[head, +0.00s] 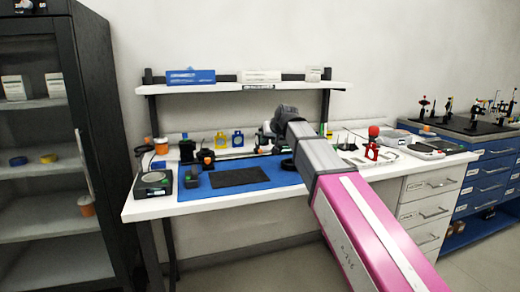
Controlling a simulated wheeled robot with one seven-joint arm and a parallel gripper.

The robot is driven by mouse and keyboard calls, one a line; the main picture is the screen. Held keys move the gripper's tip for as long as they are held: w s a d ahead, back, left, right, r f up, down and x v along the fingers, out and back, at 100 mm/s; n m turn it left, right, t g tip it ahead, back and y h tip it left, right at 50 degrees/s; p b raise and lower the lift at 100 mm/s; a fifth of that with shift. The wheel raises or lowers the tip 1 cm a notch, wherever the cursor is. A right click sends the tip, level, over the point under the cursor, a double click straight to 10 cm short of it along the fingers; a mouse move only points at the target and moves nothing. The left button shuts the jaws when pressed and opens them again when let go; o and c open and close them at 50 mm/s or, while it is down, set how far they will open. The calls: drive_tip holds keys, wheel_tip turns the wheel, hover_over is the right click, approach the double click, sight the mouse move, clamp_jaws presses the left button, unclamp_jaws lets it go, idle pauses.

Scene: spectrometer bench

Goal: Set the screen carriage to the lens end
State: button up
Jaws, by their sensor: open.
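A dark rail (235,156) runs along the back of the blue mat on the bench. A black carriage with an orange part (206,158) stands near its left end. More orange and dark parts (263,147) show farther right, close under my wrist. I cannot tell which carriage bears the screen, or which end is the lens end. My arm reaches in from the lower right, and my gripper (266,136) is over the right part of the rail. It is small and partly hidden by my wrist; its jaws are open, and no held object shows.
The blue mat (205,184) bears a black pad (241,177). A yellow holder (221,140) and a blue holder (237,138) stand behind the rail. A balance-like device (153,183) is at the left. A red-topped stand (372,143) is at the right. A shelf (220,88) hangs above.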

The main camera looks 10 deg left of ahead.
sight(258, 144)
drive_tip(key=x, duration=0.8)
drive_tip(key=shift+w+a+f, duration=0.1)
drive_tip(key=shift+a+f, duration=0.05)
drive_tip(key=shift+f, duration=0.05)
clamp_jaws()
drive_tip(key=shift+a, duration=0.1)
